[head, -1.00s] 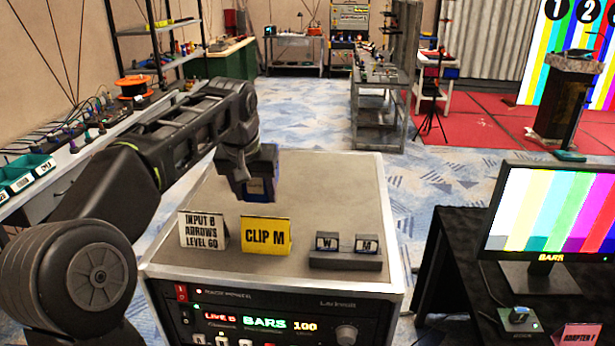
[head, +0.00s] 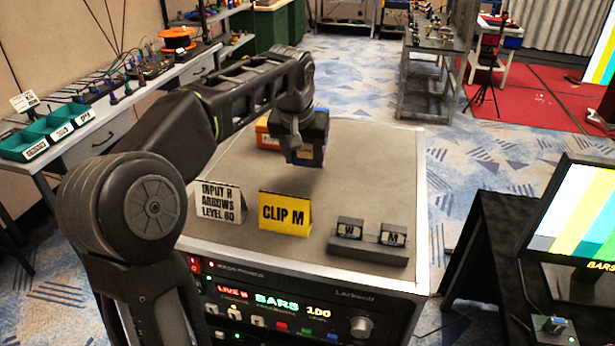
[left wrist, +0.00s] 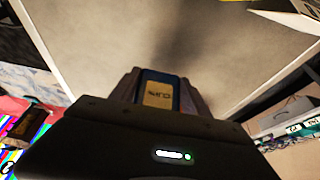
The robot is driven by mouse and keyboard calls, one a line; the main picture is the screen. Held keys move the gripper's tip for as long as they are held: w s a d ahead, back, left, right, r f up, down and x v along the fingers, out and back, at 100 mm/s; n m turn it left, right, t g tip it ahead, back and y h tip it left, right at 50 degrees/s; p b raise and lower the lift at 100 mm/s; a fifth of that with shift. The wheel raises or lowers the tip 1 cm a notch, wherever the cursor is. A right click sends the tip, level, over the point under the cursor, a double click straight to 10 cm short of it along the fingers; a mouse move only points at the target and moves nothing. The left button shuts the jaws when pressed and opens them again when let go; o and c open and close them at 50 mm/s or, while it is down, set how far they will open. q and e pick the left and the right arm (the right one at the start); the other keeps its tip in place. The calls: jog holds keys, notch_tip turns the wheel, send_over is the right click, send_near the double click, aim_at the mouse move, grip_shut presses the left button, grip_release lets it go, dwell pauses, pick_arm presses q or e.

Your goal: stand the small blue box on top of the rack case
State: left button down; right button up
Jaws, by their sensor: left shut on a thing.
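The small blue box (head: 318,125) is in my left gripper (head: 308,152), over the back part of the rack case's top. In the left wrist view the blue box (left wrist: 158,90), with a tan label, sits between the two fingers. My left gripper is shut on it. The rack case (head: 385,165) has a flat grey-brown top and a lit front panel. Its top also shows in the left wrist view (left wrist: 190,35). I cannot tell whether the box touches the top. My right gripper is not in view.
On the case top stand a white sign (head: 220,202), a yellow CLIP M card (head: 285,213) and a small block with two keys (head: 368,240). An orange object (head: 267,133) is behind the gripper at left. The right part of the top is clear. A monitor (head: 585,215) stands at right.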

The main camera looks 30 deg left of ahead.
aim_at(306, 189)
pick_arm(q)
jog(key=shift+f, duration=1.4)
jog(key=shift+f, duration=1.9)
jog(key=shift+f, duration=0.1)
jog(key=c, duration=0.5)
grip_release()
jog(key=shift+r+p, duration=0.2)
jog(key=shift+p, duration=0.15)
jog(key=b+v, duration=0.1)
jog(key=v, duration=1)
jog(key=shift+s+d+r, duration=0.1)
jog(key=shift+s+r, duration=0.15)
jog(key=shift+r, duration=0.1)
